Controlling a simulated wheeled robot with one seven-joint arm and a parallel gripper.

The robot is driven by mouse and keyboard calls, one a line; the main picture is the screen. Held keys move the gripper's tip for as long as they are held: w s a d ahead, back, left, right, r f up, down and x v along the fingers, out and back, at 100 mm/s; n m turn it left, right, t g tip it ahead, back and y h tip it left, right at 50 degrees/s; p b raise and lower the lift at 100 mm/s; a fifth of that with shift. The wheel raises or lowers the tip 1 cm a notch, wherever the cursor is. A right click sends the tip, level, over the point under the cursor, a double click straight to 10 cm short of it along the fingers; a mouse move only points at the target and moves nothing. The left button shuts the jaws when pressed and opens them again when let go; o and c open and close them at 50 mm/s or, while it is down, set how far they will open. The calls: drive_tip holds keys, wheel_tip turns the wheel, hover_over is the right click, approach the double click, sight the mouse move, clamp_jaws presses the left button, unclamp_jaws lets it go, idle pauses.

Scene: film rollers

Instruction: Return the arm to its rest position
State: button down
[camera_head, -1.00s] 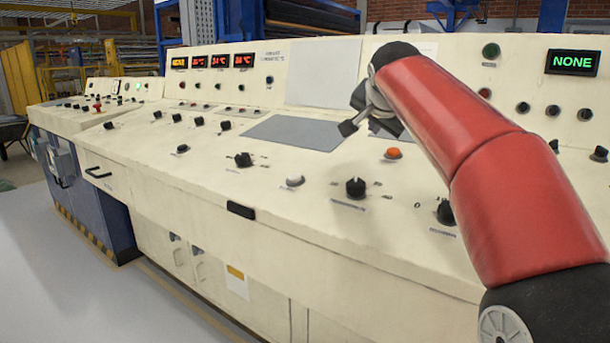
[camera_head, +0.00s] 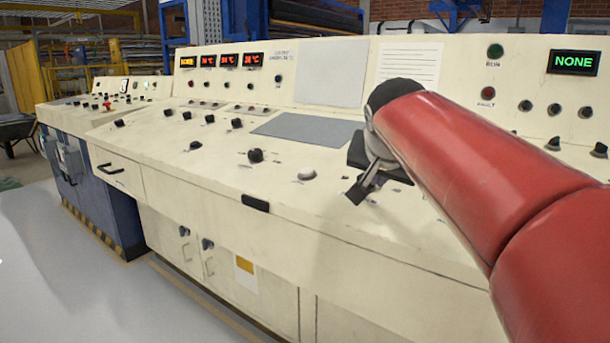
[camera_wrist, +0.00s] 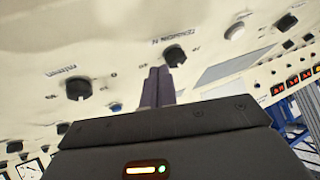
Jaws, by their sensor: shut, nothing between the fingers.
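My gripper (camera_head: 362,190) hangs at the end of my red arm, in front of the right part of the cream control console (camera_head: 330,215) in the head view. In the wrist view my gripper (camera_wrist: 160,75) has its two dark fingers together with nothing between them. Beyond the fingertips, black knobs on the console face show in the wrist view, one just right of the tips (camera_wrist: 175,55) and one to the left (camera_wrist: 78,89). I cannot tell the exact gap to the panel; no contact is visible. My arm hides part of the console's right side.
A white button (camera_head: 307,174) and a black knob (camera_head: 255,155) stick out left of my gripper. A green "NONE" display (camera_head: 574,62) and a green button (camera_head: 495,51) are at the upper right. Open grey floor (camera_head: 60,270) lies at the left.

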drive_tip(key=s+d+f+n+g+y, duration=0.1)
drive_tip(key=s+f+n, duration=0.4)
drive_tip(key=s+f, duration=1.8)
drive_tip(key=s+d+g, duration=0.1)
drive_tip(key=s+g, duration=0.1)
drive_tip(key=shift+s+g+y, duration=0.25)
drive_tip(key=shift+g+y, duration=0.05)
drive_tip(key=shift+g, duration=0.1)
drive_tip(key=shift+d, duration=0.15)
